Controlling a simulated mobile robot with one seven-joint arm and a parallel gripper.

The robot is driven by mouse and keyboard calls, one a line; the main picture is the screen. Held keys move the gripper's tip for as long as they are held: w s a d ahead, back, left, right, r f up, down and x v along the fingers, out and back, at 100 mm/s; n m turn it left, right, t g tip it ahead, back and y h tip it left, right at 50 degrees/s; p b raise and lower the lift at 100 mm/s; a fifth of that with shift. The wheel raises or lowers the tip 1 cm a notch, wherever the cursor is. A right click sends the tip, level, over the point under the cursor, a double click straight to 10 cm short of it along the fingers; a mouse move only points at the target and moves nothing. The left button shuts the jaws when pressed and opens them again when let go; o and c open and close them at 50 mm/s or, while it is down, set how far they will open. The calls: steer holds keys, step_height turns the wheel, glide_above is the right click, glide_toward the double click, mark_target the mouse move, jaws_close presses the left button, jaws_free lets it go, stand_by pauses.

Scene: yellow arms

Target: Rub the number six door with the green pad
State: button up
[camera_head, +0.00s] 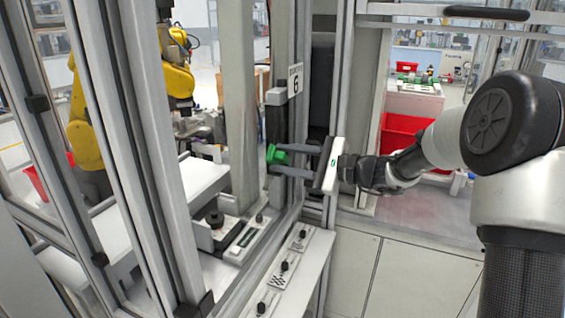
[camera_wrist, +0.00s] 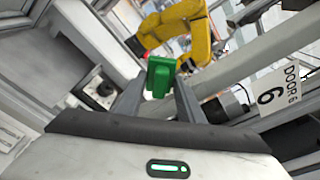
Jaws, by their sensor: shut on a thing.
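My gripper (camera_head: 280,162) reaches in from the right and its two fingers point left toward the framed door. It is shut on the green pad (camera_head: 274,155), a small green block at the fingertips. The pad (camera_wrist: 160,76) also shows between the fingers in the wrist view. The number six door carries a white sign (camera_head: 295,80) with a black 6; in the wrist view the sign (camera_wrist: 279,87) reads DOOR 6 and is tilted, to the right of the pad. The pad is below and left of the sign in the head view. I cannot tell whether it touches the door.
A yellow robot arm (camera_head: 178,65) stands behind the frame. A ledge with dark knobs (camera_head: 285,266) runs below my gripper. A red bin (camera_head: 405,133) stands behind my arm. Grey metal posts (camera_head: 150,160) stand on the left.

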mark_target(285, 143)
steer(key=shift+w+d+p, duration=0.25)
steer(key=shift+w+d, duration=0.2)
steer(key=shift+w, duration=0.9)
steer(key=shift+w+d+p, duration=0.2)
steer(key=shift+w+d, duration=0.25)
steer(key=shift+w, duration=0.85)
steer(key=shift+w+d+p, duration=0.25)
steer(key=shift+w+d, duration=0.2)
steer(key=shift+w, duration=0.9)
steer(key=v, duration=0.6)
steer(key=shift+w+f, duration=0.25)
steer(key=shift+d, duration=0.2)
steer(key=shift+v, duration=1.4)
steer(key=shift+w+d+f, duration=0.1)
steer(key=shift+f, duration=0.05)
